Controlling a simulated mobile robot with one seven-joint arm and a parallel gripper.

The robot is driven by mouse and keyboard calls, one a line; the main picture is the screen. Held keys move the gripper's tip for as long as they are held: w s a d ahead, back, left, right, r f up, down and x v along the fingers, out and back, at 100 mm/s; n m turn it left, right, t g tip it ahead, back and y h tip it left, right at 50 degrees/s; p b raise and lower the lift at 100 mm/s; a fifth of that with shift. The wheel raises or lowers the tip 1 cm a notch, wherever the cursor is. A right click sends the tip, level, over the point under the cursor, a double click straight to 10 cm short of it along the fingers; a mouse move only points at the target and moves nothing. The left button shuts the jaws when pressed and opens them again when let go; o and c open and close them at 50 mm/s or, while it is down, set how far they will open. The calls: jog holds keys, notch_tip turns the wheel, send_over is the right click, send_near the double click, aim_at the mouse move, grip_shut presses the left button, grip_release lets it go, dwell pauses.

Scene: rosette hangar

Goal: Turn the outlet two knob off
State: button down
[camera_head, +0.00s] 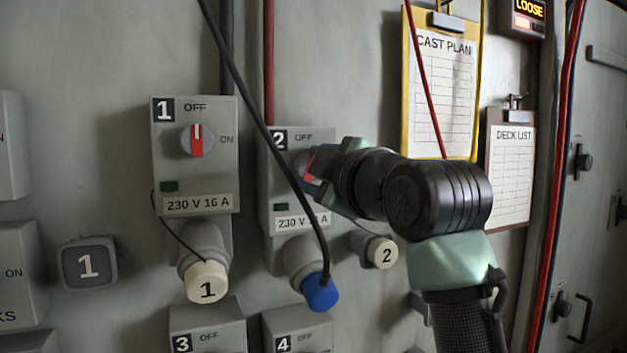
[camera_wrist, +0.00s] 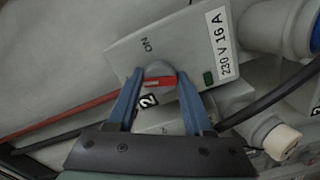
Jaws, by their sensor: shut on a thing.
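The outlet two box (camera_head: 267,185) is grey, with a "2" plate, OFF and ON marks and a 230 V 16 A label. Its round grey knob with a red bar (camera_wrist: 158,82) sits between my blue fingers. My gripper (camera_head: 312,166) reaches in from the right and is shut on the knob; it also shows in the wrist view (camera_wrist: 159,76). The red bar lies near the box's long direction, a little tilted; its exact setting is hard to tell. The ON mark (camera_wrist: 146,46) shows in the wrist view; the gripper hides it in the head view.
A black cable (camera_head: 262,125) crosses in front of box two to a blue plug (camera_head: 320,292). Outlet one (camera_head: 164,145) stands at left, its knob bar upright. A cap marked 2 (camera_head: 382,252) hangs below my gripper. Clipboards (camera_head: 407,110) hang behind my arm.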

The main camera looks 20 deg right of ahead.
jog(key=shift+n+b, duration=0.55)
jog(key=shift+n, duration=1.15)
jog(key=shift+c, duration=1.5)
grip_release()
jog(key=shift+a, duration=0.1)
